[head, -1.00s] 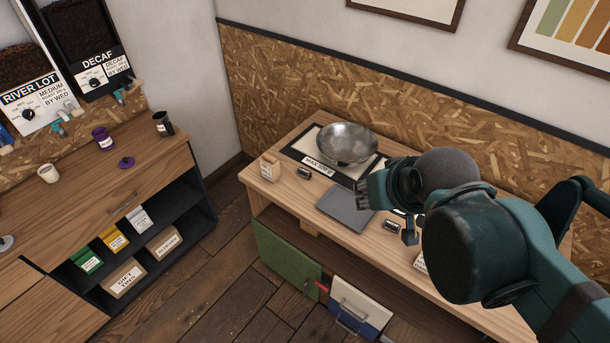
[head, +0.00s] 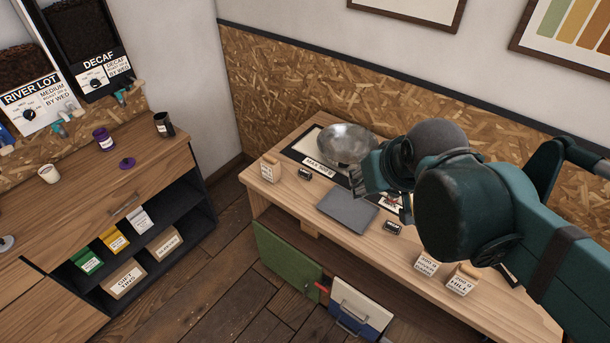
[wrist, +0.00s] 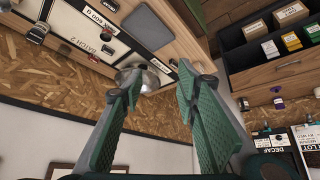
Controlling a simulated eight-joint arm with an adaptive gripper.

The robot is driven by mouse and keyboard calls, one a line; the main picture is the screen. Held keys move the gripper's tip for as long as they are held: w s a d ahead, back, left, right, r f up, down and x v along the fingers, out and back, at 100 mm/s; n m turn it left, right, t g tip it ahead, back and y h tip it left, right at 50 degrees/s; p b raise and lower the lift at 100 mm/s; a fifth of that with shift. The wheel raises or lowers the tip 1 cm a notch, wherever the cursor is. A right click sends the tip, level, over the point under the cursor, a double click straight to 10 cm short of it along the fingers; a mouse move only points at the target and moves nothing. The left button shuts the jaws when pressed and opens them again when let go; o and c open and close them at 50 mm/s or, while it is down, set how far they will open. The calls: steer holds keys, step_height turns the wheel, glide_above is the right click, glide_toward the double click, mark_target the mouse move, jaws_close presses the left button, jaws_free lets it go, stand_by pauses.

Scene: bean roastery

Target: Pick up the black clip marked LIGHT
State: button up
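Two small black clips with pale labels lie on the wooden bench. My gripper (head: 357,181) is above the bench, near the metal bowl and apart from both clips. In the wrist view my gripper (wrist: 160,95) has its two green fingers spread wide with nothing between them.
A metal bowl (head: 347,143) sits on a black-edged mat (head: 290,152). A grey slab (head: 345,212) lies before it. Small labelled boxes stand on the bench, one (head: 270,168) at the left and two (head: 426,263) at the front right. A shelf unit (head: 190,203) stands at left.

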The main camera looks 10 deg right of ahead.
steer(key=w+a+n+g, duration=0.2)
steer(key=w+n, duration=0.1)
steer(key=w, duration=1)
steer(key=n+g+b, duration=0.3)
steer(key=n+g, duration=0.2)
steer(key=n, duration=0.1)
glide_above(305, 172)
step_height(305, 172, down, 30)
steer(key=shift+s+d+r, duration=0.1)
steer(key=shift+d+r, duration=0.05)
steer(key=shift+r, duration=0.1)
steer(key=shift+f, duration=0.25)
steer(key=shift+f, duration=1.3)
steer(key=shift+f, duration=0.1)
